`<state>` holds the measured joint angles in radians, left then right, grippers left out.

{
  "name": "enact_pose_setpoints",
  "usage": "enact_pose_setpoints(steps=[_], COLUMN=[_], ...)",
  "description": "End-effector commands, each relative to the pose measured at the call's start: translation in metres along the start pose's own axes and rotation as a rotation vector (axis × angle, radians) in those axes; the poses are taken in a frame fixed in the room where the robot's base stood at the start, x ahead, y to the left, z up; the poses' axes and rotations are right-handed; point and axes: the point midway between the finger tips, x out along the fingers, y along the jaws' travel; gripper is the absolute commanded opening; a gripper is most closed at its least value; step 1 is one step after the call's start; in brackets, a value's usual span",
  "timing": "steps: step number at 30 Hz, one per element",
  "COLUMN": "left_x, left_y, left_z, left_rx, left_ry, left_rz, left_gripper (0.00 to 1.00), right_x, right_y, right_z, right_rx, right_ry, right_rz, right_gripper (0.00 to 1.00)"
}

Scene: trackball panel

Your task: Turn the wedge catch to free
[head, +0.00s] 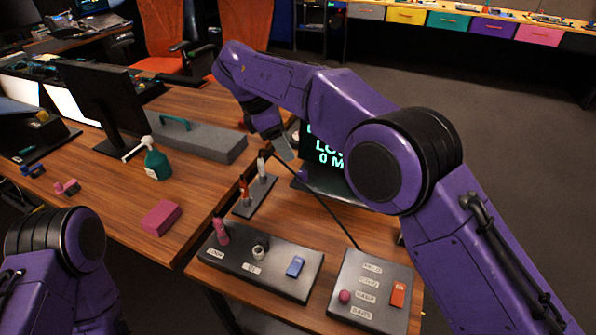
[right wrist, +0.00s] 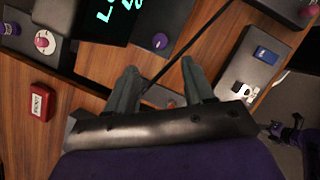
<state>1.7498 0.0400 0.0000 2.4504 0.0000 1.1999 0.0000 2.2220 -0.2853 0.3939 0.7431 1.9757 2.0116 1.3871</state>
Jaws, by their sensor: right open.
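I cannot tell which part is the wedge catch. A small dark plate with an orange-and-white lever and a grey-white lever (head: 256,196) stands near the table's left edge, just below my right gripper (head: 279,148) in the head view. In the right wrist view my right gripper (right wrist: 160,85) is open, its two grey fingers apart with nothing held between them. Part of a dark plate with a small red spot (right wrist: 171,104) shows beyond the gap, mostly hidden by the gripper body. My left arm shows at the lower left, but its gripper is out of view.
A panel with a pink knob, a toggle and a blue rocker (head: 295,266) lies in front. Beside it is a panel with a red ball and an orange switch (head: 398,294). A dark screen (right wrist: 110,20) and a red box (right wrist: 41,102) are near the gripper. A black cable crosses the table.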

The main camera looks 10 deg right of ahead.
Motion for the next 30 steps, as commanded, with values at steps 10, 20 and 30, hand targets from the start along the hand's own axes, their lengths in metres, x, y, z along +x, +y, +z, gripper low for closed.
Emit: enact_pose_setpoints(steps=[10, 20, 30], left_x=[0.006, 0.006, 0.006], left_y=[0.001, 0.001, 0.001], left_z=[0.003, 0.002, 0.002], left_rx=[0.000, 0.000, 0.000], left_ry=[0.000, 0.001, 0.001], left_rz=[0.000, 0.000, 0.000], left_gripper=[0.00, 0.00, 0.00], right_x=[0.073, 0.100, 0.100], right_y=[-0.001, -0.001, -0.001], right_z=[0.003, 0.003, 0.003], right_rx=[0.002, 0.004, 0.004], right_ry=[0.000, 0.001, 0.001], right_rz=[-0.005, -0.003, -0.002], right_gripper=[0.53, 0.53, 0.00])
